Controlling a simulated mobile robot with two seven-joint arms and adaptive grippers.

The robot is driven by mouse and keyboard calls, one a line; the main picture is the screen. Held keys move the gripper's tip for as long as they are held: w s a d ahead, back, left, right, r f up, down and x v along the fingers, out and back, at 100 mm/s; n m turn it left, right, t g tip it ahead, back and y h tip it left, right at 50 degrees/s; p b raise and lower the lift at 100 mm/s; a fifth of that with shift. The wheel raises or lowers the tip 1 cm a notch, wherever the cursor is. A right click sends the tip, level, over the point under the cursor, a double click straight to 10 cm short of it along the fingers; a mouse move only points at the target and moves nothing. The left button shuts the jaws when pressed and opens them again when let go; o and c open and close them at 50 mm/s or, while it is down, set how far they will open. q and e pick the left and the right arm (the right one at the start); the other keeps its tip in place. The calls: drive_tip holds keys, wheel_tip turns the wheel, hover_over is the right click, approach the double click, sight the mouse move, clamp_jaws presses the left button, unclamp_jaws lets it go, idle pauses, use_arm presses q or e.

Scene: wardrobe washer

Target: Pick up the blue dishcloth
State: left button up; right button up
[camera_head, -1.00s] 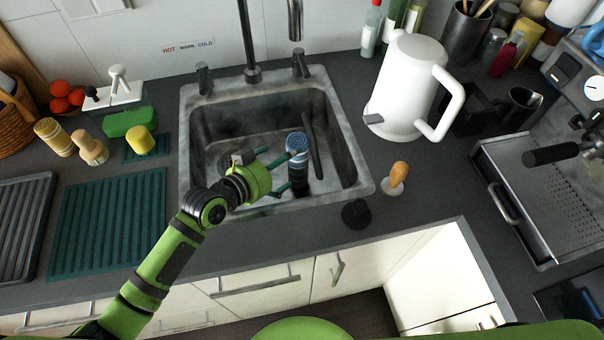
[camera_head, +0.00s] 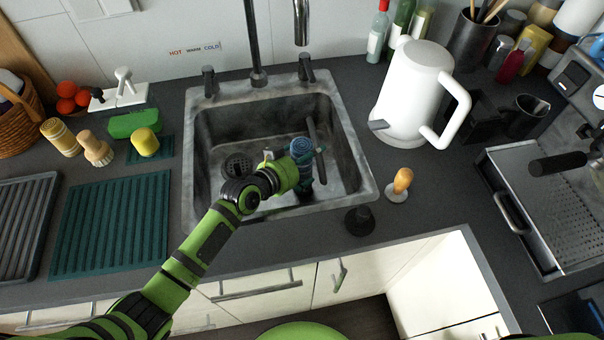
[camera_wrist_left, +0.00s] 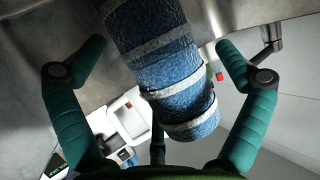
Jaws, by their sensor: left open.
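The blue dishcloth (camera_head: 301,148) is a rolled cloth with pale stripes. It stands in the sink (camera_head: 212,125), right of its middle. In the left wrist view the dishcloth (camera_wrist_left: 165,68) fills the middle, between the two fingers. My left gripper (camera_head: 308,170) is at the dishcloth in the head view, partly hiding its lower part. In the left wrist view my left gripper (camera_wrist_left: 158,70) is open, with a green finger on each side of the roll and visible gaps beside it. My right gripper is not in view.
The sink walls surround the dishcloth, and a dark upright piece (camera_head: 316,139) stands just right of it. The tap (camera_head: 254,50) rises behind. A white kettle (camera_head: 408,95) and a wooden-handled brush (camera_head: 402,182) stand right of the sink.

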use_arm(q)
drive_tip(key=c, duration=1.7)
